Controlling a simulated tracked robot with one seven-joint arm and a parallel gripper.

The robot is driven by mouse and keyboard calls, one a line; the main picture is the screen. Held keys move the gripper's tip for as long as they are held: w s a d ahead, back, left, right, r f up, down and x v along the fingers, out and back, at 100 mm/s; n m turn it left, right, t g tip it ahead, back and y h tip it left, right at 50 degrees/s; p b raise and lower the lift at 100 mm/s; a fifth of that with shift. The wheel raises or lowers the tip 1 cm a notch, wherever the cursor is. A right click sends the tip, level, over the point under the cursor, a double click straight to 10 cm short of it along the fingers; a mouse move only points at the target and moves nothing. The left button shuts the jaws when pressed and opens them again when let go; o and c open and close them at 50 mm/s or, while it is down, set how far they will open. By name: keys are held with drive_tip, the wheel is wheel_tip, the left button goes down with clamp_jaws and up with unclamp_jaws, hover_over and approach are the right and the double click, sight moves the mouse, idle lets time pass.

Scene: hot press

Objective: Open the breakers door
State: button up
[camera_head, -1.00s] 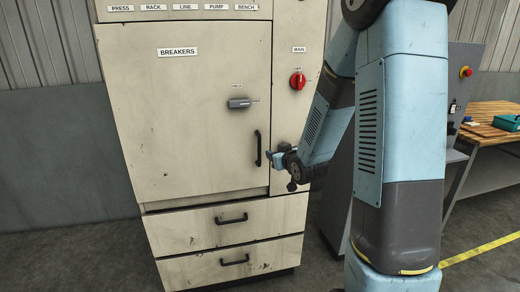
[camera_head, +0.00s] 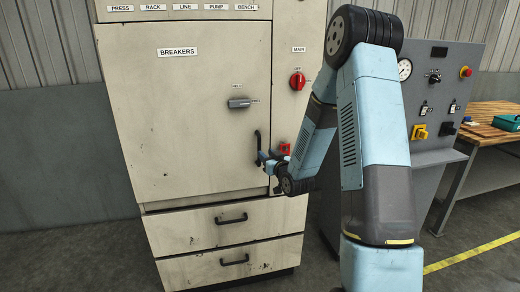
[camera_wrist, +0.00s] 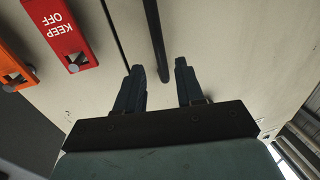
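The breakers door (camera_head: 190,75) is a cream cabinet door labelled BREAKERS, and it looks shut. Its black vertical handle (camera_head: 258,140) is at the lower right; part of it also shows in the wrist view (camera_wrist: 156,40). A grey latch lever (camera_head: 240,102) above the handle lies roughly horizontal; its small labels are hard to read. My gripper (camera_head: 262,158) is at the handle's lower part, partly overlapping it. In the wrist view, my gripper (camera_wrist: 159,66) is open, and the handle's end lies between its two fingertips with a visible gap on each side.
A red KEEP OFF tag (camera_wrist: 60,32) and an orange tag (camera_wrist: 12,70) hang close beside my gripper. A red MAIN switch (camera_head: 297,80) is above. Two drawers (camera_head: 230,218) are below the door. A grey control panel (camera_head: 435,85) stands to the right. Floor at left is clear.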

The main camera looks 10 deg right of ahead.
hover_over(260, 163)
drive_tip(key=shift+w, duration=0.4)
drive_tip(key=shift+c, duration=0.3)
clamp_jaws()
